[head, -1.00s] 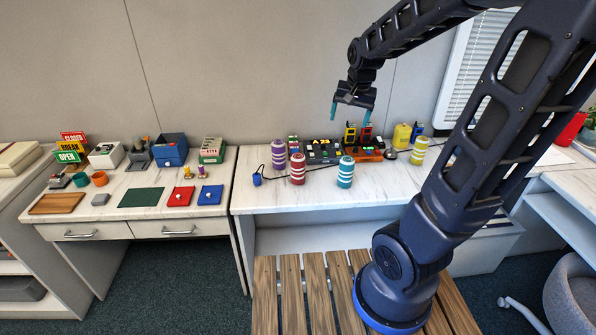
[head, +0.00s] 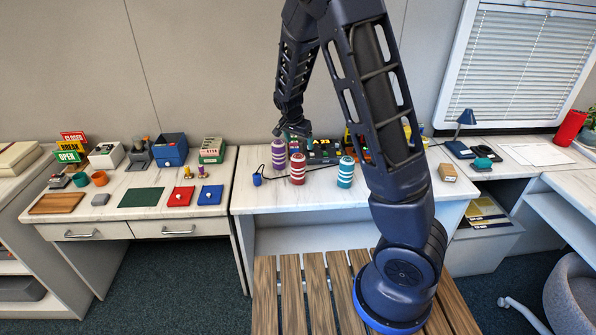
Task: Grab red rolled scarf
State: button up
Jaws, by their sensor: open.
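The red rolled scarf (head: 297,170) stands upright on the marble-topped counter (head: 300,200), a short red cylinder with white stripes. My gripper (head: 296,137) is open and appears just above the scarf in the picture, pointing down with teal fingertips. There is a gap between it and the scarf, and I cannot tell exactly how far behind or above it is. Nothing shows between the fingers.
A purple striped roll (head: 278,154) stands close to the left of the red one, and a teal striped roll (head: 345,172) to its right. A blue pot (head: 256,179) with a black cable is at the left. Dark devices (head: 323,150) sit behind. The counter's front is clear.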

aim_at(298, 156)
jog(key=shift+h, duration=0.3)
jog(key=a+x, duration=0.1)
jog(key=x, duration=0.7)
jog(key=w+a+x, duration=0.1)
jog(key=x, duration=0.3)
jog(key=shift+w+a+f, duration=0.1)
jog(key=shift+a+f, duration=0.15)
jog(key=shift+f, duration=0.3)
jog(key=shift+c, duration=0.4)
jog(key=c, duration=1)
